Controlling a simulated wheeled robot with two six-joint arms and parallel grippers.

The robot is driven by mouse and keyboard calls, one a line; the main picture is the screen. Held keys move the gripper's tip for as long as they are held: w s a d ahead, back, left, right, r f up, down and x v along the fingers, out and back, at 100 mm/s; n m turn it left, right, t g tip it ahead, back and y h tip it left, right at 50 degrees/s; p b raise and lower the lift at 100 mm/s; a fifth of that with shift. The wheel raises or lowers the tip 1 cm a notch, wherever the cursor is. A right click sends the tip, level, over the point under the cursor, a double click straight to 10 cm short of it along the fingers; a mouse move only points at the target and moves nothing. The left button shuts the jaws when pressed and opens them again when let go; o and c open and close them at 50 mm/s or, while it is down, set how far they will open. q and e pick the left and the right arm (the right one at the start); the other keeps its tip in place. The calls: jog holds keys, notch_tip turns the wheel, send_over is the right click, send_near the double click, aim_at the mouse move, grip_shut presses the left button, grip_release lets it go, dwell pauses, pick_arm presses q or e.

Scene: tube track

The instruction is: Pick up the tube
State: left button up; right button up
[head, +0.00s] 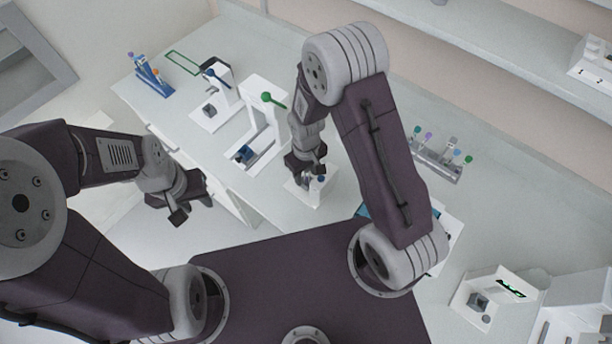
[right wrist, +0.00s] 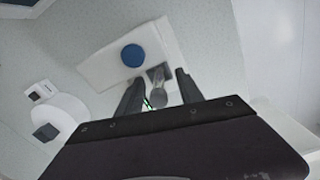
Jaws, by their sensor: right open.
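In the right wrist view a round blue cap (right wrist: 133,55), seen from above, sits on a small white stand (right wrist: 106,68). If it tops a tube, the tube body is hidden. The stand also shows in the head view (head: 309,195), under my right gripper (head: 305,168). That gripper, in the right wrist view (right wrist: 160,85), is open with its fingers over the stand's edge. The blue cap is just beyond the fingertips, outside the jaws. A grey round-ended part (right wrist: 158,88) shows between the fingers; I cannot tell if they touch it. My left gripper (head: 180,208) hangs left of the bench.
A blue rack (head: 152,77) with capped tubes stands at the far left, near white devices (head: 213,98) and (head: 262,125). A grey rack (head: 435,160) with several coloured-cap tubes stands right of my right arm. A white device (head: 492,298) is at lower right.

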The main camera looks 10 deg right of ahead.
jog(key=shift+d, duration=0.1)
grip_shut()
jog(key=shift+r, duration=0.15)
notch_tip(320, 180, up, 10)
jog(key=shift+f+b, duration=0.15)
jog(key=shift+b, duration=0.4)
jog(key=shift+f, duration=0.1)
jog(key=shift+f+b, duration=3.35)
jog(key=shift+f, duration=1.3)
